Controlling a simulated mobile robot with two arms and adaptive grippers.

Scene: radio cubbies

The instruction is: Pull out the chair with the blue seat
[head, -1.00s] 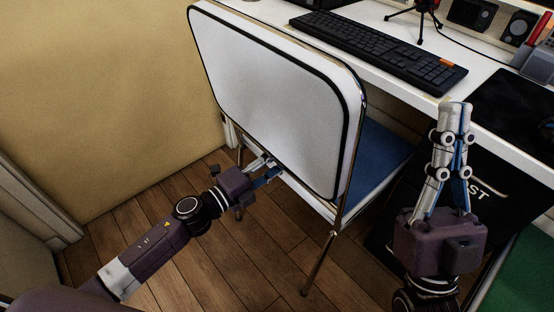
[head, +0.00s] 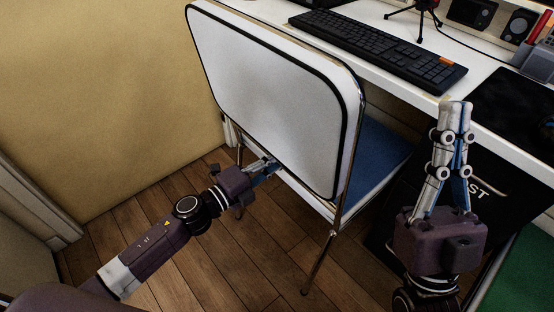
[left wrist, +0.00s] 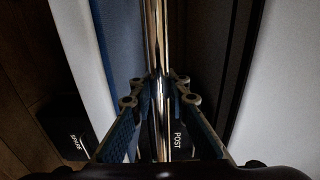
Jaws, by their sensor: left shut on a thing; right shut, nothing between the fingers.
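The chair has a white backrest (head: 275,95) with a black and chrome edge and a blue seat (head: 375,155). It stands against the desk, its seat partly under the desk top. My left gripper (head: 268,167) is at the lower edge of the backrest, its fingertips partly hidden there. In the left wrist view its fingers (left wrist: 158,92) are shut on a chrome bar (left wrist: 157,40) of the chair, with the blue seat (left wrist: 118,40) beside it. My right gripper (head: 456,106) is shut and empty, pointing up in front of the desk, to the right of the chair.
The white desk (head: 390,65) holds a black keyboard (head: 375,50), a small tripod (head: 413,15), speakers and a dark mat (head: 515,105). A black box with lettering stands below the desk at right. A yellowish wall (head: 95,80) is at left. Wooden floor (head: 270,255) is free before the chair.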

